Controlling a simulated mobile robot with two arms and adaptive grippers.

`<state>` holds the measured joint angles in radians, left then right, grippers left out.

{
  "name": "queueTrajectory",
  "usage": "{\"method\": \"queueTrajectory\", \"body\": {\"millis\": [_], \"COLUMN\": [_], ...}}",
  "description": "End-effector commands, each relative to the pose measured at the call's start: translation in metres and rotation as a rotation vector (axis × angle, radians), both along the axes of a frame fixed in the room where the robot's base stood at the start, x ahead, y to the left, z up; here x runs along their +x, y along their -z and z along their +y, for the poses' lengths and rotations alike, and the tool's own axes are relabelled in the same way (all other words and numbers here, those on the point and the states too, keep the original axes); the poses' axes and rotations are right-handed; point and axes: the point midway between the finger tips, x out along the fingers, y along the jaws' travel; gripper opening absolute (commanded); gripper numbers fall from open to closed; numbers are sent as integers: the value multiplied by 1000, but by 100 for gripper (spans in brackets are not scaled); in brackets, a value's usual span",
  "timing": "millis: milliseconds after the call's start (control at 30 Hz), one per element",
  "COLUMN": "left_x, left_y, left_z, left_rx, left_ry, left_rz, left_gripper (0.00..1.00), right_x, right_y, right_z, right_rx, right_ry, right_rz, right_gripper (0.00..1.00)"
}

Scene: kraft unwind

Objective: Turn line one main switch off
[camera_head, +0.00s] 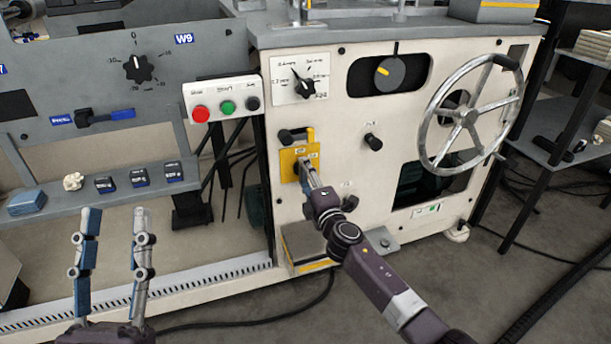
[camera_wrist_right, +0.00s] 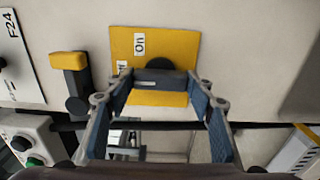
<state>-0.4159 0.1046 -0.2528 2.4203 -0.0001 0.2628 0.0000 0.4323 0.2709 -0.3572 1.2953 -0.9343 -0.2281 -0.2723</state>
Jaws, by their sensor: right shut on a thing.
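The main switch is a yellow plate (camera_head: 289,164) on the cream machine's front panel. In the right wrist view the plate (camera_wrist_right: 183,45) carries a white "On" label and a dark handle (camera_wrist_right: 160,76) lying across its lower part. My right gripper (camera_head: 306,167) is at the plate. In the wrist view its fingers (camera_wrist_right: 160,88) sit at both ends of the dark handle and are shut on it. A second label is partly hidden by the left-hand finger. My left gripper (camera_head: 114,212) is open and empty, in front of the lower left shelf.
A black lever with a yellow end (camera_wrist_right: 68,62) is left of the plate. A push-button box (camera_head: 223,100), a dial panel (camera_head: 300,79) and a large handwheel (camera_head: 468,115) surround it. A round knob (camera_head: 373,141) stands out to the right.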

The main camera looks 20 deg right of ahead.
Motion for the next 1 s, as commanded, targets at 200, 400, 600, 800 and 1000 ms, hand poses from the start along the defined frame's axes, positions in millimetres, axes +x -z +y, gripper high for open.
{"method": "queueTrajectory", "body": {"millis": [200, 400, 600, 800, 1000], "left_x": [0, 0, 0, 0, 0], "left_y": [0, -2, -4, -3, -3], "left_z": [0, 0, -1, -1, 0], "left_rx": [0, 0, -1, 0, 0], "left_ry": [0, 1, 3, 2, 1], "left_rz": [-1, -7, -11, -9, -8], "left_gripper": [40, 40, 40, 40, 40], "right_x": [0, 0, -7, -34, -74], "right_y": [1, 0, 0, 1, 2], "right_z": [1, 0, -1, -1, -2], "right_rx": [-5, -3, -3, -4, -4], "right_ry": [-2, -1, -1, -3, -3], "right_rz": [0, 0, 0, 1, 3], "right_gripper": [67, 67, 67, 67, 67]}}
